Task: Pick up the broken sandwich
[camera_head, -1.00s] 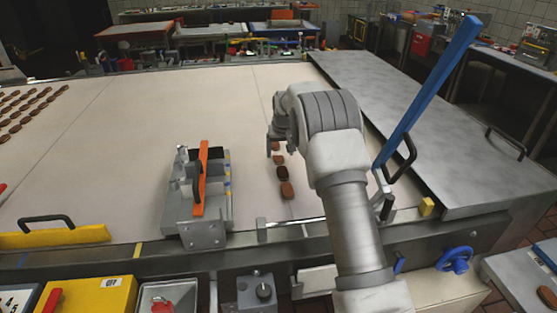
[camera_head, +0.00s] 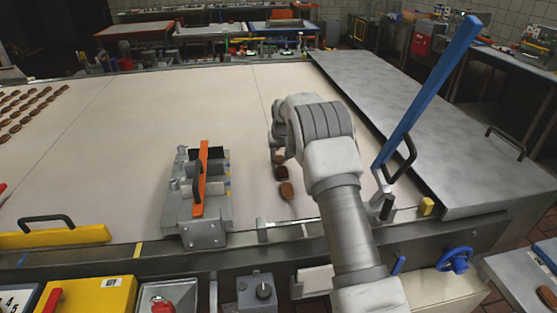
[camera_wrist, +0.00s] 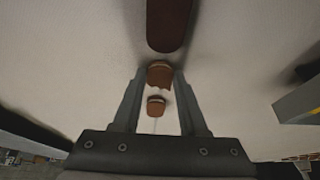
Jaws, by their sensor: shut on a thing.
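In the wrist view, my gripper (camera_wrist: 160,76) has its two fingers on either side of a brown sandwich piece (camera_wrist: 159,72) with a ragged, broken edge. The gripper is shut on this piece. A smaller brown piece (camera_wrist: 156,106) with a pale layer shows between the fingers, apart from the first. In the head view, my gripper (camera_head: 275,143) is low over the pale table, at the far end of a short row of brown sandwiches. Its fingertips and the held piece are mostly hidden there.
Brown sandwiches (camera_head: 286,190) lie on the pale table (camera_head: 110,160) nearer the head camera. One long brown sandwich (camera_wrist: 168,22) is close to the fingers. A grey fixture with an orange bar (camera_head: 202,180) stands left, a blue lever (camera_head: 430,90) right. More sandwiches (camera_head: 30,105) lie far left.

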